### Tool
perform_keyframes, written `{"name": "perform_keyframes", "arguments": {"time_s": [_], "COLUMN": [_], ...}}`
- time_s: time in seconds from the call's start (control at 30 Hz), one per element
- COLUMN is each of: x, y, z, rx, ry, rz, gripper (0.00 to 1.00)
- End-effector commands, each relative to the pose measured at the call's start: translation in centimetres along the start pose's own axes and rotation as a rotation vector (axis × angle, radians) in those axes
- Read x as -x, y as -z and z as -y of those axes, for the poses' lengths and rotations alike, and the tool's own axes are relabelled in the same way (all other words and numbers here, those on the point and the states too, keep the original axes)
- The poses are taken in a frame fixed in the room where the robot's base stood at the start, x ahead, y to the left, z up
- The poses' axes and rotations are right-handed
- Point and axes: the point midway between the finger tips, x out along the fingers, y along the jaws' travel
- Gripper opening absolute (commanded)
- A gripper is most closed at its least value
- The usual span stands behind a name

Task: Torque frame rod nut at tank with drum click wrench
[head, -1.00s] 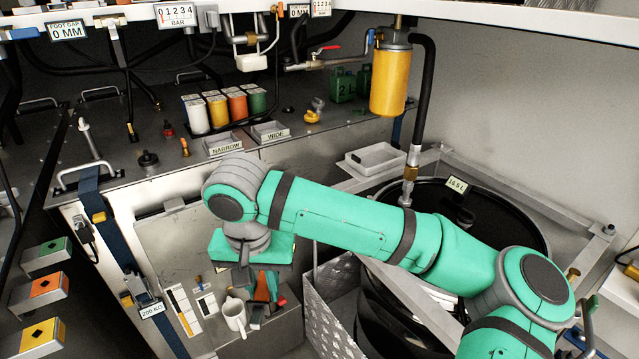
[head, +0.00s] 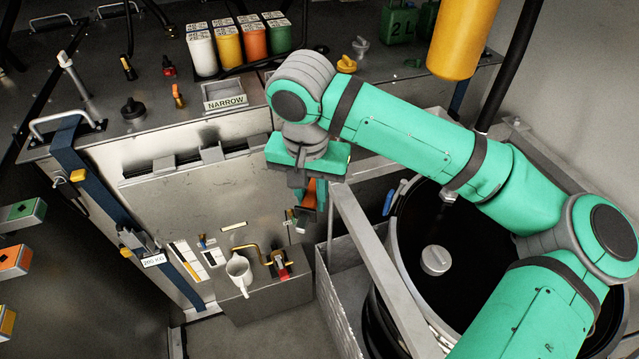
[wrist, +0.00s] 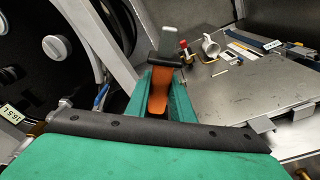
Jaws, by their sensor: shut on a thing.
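My gripper (head: 312,208) is shut on an orange-handled tool (wrist: 159,92). The tool has a black collar and a flat grey end pointing away from the green fingers in the wrist view. It also shows small below my gripper in the head view (head: 321,194); whether it is the drum click wrench I cannot tell. The black round tank (head: 408,240) stands right of my gripper, inside a grey metal frame (head: 372,250). My arm crosses in front of part of the tank and frame. I cannot make out a frame rod nut.
A low grey ledge (head: 240,308) holds a white jug (head: 238,271), a bent brass-coloured piece and a red-and-black item (head: 281,266). A NARROW tray (head: 224,96) and several coloured containers stand on the bench. A yellow cylinder (head: 464,38) hangs above the tank.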

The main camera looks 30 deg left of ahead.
Motion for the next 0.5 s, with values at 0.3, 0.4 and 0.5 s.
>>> {"name": "perform_keyframes", "arguments": {"time_s": [0.3,0.4,0.5], "x": [0.03,0.0,-0.66], "y": [-0.08,-0.35,-0.37], "z": [-0.02,-0.01,-0.04], "rx": [0.0,0.001,0.0], "ry": [0.0,0.001,0.0], "rz": [-0.003,-0.008,-0.005], "gripper": [0.0,0.0,0.0]}}
